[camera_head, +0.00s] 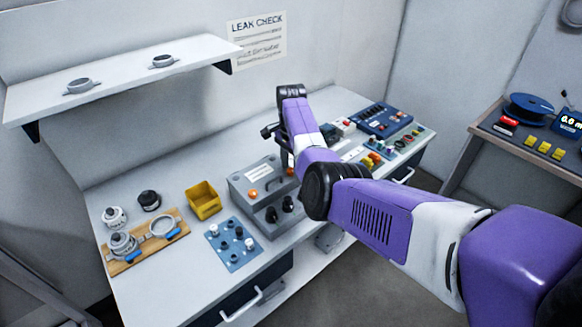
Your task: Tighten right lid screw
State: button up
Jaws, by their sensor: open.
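A grey box (240,187) with a flat lid and a white label stands in the middle of the bench. One orange screw head (252,193) shows at the lid's left front. A second, right orange screw head (290,172) shows partly at the lid's right side, close under my arm. Two black knobs (272,214) are on the box's front. My gripper (286,160) points down over the back right part of the lid, near the right screw, and is open. My wrist and forearm partly cover it. I cannot tell whether the fingertips touch the screw.
A blue plate with small knobs (232,257), a yellow bin (203,200) and a wooden board with ring parts (142,262) are left of the box. A blue panel (382,120) and coloured parts are at the right. A shelf (120,72) hangs above.

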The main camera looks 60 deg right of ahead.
aim_at(291, 170)
notch_tip(291, 170, up, 8)
jog(key=shift+f+b, duration=0.25)
jog(key=shift+b, duration=0.25)
dwell(0.4)
